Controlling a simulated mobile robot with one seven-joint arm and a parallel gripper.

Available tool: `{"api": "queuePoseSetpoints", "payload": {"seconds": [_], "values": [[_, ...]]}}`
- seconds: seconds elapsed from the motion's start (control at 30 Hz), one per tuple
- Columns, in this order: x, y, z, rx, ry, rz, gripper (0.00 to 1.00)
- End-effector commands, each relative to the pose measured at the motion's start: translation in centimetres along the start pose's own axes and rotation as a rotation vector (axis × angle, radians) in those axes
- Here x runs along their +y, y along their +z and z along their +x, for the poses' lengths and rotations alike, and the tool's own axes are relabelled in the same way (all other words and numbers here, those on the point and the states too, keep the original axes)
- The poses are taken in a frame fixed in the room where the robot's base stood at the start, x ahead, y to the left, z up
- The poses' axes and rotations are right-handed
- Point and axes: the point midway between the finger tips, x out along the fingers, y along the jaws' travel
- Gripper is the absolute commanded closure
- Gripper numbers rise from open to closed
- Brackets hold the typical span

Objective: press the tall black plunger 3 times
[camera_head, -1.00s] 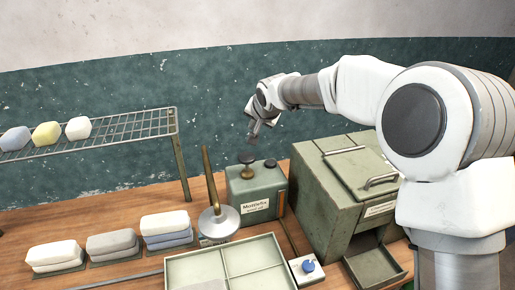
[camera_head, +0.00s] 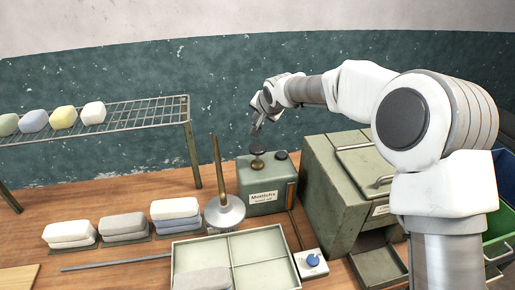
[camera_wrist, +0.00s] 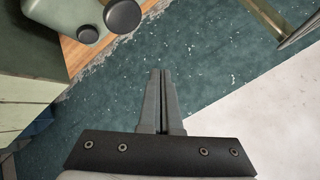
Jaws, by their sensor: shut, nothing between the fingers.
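The tall black plunger (camera_head: 257,149) is a round black knob on a brass-coloured stem, standing on top of a grey-green box (camera_head: 266,198) with a paper label. A lower black knob (camera_head: 281,155) sits to its right on the same box. My gripper (camera_head: 255,132) is above the tall plunger, pointing down, with a small gap seen between them. In the wrist view my gripper (camera_wrist: 160,72) is shut and empty. The tall plunger (camera_wrist: 122,16) and the lower knob (camera_wrist: 87,34) show at the upper left there, apart from the fingertips.
A brass rod on a grey round base (camera_head: 225,212) stands just left of the box. A green cabinet (camera_head: 329,192) stands close on the right. In front are a divided tray (camera_head: 226,237) and a blue-knobbed switch (camera_head: 313,261). A wire rack (camera_head: 140,118) and stacked bars are left.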

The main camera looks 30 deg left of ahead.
Motion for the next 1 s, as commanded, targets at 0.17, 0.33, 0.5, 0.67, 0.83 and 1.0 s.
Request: {"api": "queuePoseSetpoints", "payload": {"seconds": [0.17, 0.33, 0.5, 0.67, 0.83, 1.0], "values": [[1.2, 1.2, 1.6, -0.002, 0.002, -0.001, 1.0], [2.6, 2.6, 3.4, -0.003, 0.001, 0.0, 1.0], [3.7, 3.7, 5.0, -0.001, 0.001, 0.0, 1.0], [4.1, 4.1, 5.6, -0.001, 0.001, -0.001, 1.0], [4.1, 4.1, 5.6, 0.0, 0.001, -0.001, 1.0], [4.1, 4.1, 5.5, -0.001, 0.001, -0.001, 1.0]]}}
